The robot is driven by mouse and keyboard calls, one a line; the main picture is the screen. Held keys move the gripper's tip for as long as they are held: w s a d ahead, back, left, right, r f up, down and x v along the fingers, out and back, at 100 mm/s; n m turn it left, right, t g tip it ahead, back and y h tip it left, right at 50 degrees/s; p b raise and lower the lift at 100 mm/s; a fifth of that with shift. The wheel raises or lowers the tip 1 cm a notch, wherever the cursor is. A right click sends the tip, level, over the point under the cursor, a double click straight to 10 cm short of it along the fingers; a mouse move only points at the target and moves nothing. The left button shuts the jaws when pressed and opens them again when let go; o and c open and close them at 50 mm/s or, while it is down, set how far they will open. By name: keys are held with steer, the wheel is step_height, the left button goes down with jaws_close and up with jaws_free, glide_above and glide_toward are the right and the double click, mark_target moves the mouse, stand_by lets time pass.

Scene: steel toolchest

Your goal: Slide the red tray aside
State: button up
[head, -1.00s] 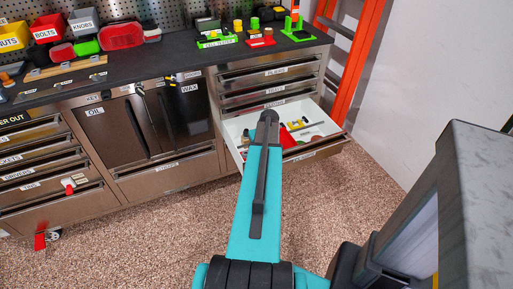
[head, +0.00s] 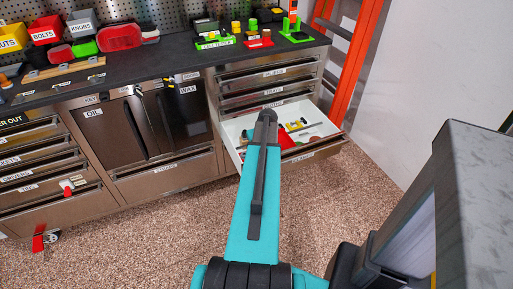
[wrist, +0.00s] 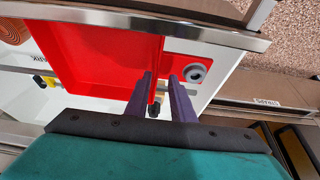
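The red tray (wrist: 95,45) lies in the open white drawer; a red piece of it shows beside my arm in the head view (head: 286,140). In the wrist view my gripper (wrist: 160,78) has its two purple fingers apart. The left finger is over the tray's inside and the right finger is just outside its right wall, so the wall's line runs between them. I cannot tell whether either finger touches the wall. In the head view my own arm hides the gripper.
A grey round part (wrist: 194,72) sits right of the tray in the wrist view. The drawer's steel front edge (wrist: 150,22) runs close by. An orange ladder (head: 357,70) stands at the right.

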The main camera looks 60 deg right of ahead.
steer(key=v, duration=1.2)
steer(key=shift+r, duration=0.35)
steer(key=shift+a, duration=0.1)
